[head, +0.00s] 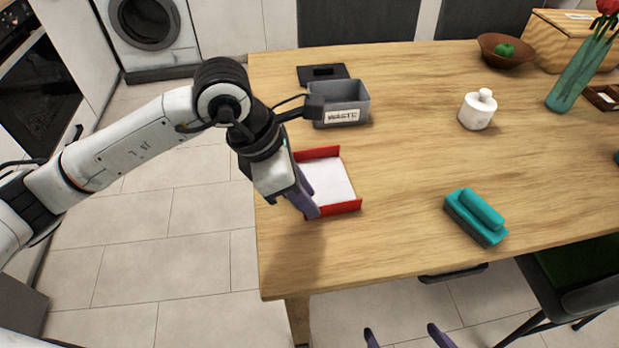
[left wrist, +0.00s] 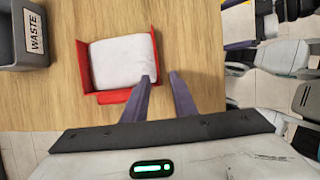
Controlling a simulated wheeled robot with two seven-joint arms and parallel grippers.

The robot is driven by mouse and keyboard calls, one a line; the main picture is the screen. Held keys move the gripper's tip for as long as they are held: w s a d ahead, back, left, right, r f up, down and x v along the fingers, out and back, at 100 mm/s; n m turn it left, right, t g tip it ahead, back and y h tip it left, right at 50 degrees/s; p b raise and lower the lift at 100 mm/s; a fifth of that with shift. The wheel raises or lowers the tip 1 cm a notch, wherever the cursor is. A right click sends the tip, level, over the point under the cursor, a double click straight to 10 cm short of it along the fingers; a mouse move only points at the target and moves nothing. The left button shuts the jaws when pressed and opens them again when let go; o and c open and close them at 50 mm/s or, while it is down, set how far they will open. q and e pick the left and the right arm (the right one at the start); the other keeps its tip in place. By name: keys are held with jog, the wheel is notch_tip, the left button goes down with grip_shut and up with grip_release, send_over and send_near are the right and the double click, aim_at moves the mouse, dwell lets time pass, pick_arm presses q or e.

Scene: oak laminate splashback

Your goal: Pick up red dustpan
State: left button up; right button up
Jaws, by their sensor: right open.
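The red dustpan (head: 317,154) lies on the wooden table near its left edge, with a white surface (head: 328,182) inside its red walls. In the left wrist view its red wall (left wrist: 83,66) shows left of the fingers. My left gripper (head: 308,198) is over the dustpan's near left part and hides some of it. My right gripper (head: 403,336) is open and empty, below the table's front edge.
A grey WASTE bin (head: 340,104) stands just behind the dustpan. A teal brush (head: 476,216) lies to the right, near the front edge. A white lidded jar (head: 478,110) stands further back. The table between dustpan and brush is clear. A dark chair (head: 582,285) is at front right.

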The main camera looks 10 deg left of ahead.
pick_arm(q)
jog(key=x, duration=0.3)
jog(key=shift+w+d+f, duration=0.1)
jog(key=shift+w+f, duration=0.1)
grip_shut()
jog(key=shift+r, duration=0.1)
